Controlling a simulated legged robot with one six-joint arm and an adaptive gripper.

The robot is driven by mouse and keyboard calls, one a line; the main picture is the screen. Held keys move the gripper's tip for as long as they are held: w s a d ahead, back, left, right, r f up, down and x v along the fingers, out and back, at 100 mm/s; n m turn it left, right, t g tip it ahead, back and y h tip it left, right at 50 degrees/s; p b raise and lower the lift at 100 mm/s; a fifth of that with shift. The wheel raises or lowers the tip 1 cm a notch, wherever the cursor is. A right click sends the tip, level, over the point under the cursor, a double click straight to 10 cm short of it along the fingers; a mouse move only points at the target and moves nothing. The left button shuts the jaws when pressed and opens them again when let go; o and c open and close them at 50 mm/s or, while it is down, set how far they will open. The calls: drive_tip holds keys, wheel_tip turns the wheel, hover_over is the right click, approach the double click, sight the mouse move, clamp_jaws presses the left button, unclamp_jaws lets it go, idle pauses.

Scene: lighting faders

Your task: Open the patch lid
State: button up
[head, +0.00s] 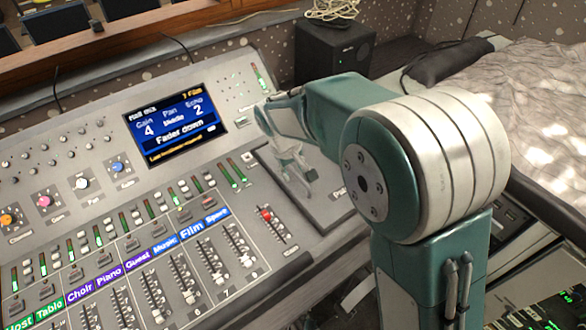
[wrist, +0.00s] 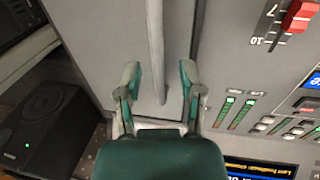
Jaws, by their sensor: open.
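The patch lid (head: 322,211) is a flat grey panel at the right end of the console, partly hidden behind my arm. It appears to lie flat. In the wrist view the lid (wrist: 105,45) fills the upper left, with a long grey bar handle (wrist: 155,40) running down it. My gripper (head: 297,175) is over the lid in the head view. In the wrist view my gripper (wrist: 160,80) is open, with one fingertip on each side of the handle's lower end. The fingers look apart from the bar; their height above the lid is hard to tell.
A red fader (head: 266,214) sits left of the lid; it also shows in the wrist view (wrist: 298,16). A lit display (head: 175,125) reads "Fader down". A black speaker (head: 335,50) stands behind the console. A bed with rumpled covers (head: 520,110) is at right.

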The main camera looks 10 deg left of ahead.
drive_tip(key=shift+d+f, duration=0.1)
clamp_jaws()
drive_tip(key=w+d, duration=0.6)
drive_tip(key=w, duration=0.1)
drive_tip(key=w+d, duration=0.3)
drive_tip(key=w, duration=0.1)
drive_tip(key=shift+w+d, duration=0.2)
drive_tip(key=shift+d, duration=0.15)
unclamp_jaws()
drive_tip(key=shift+a, duration=0.1)
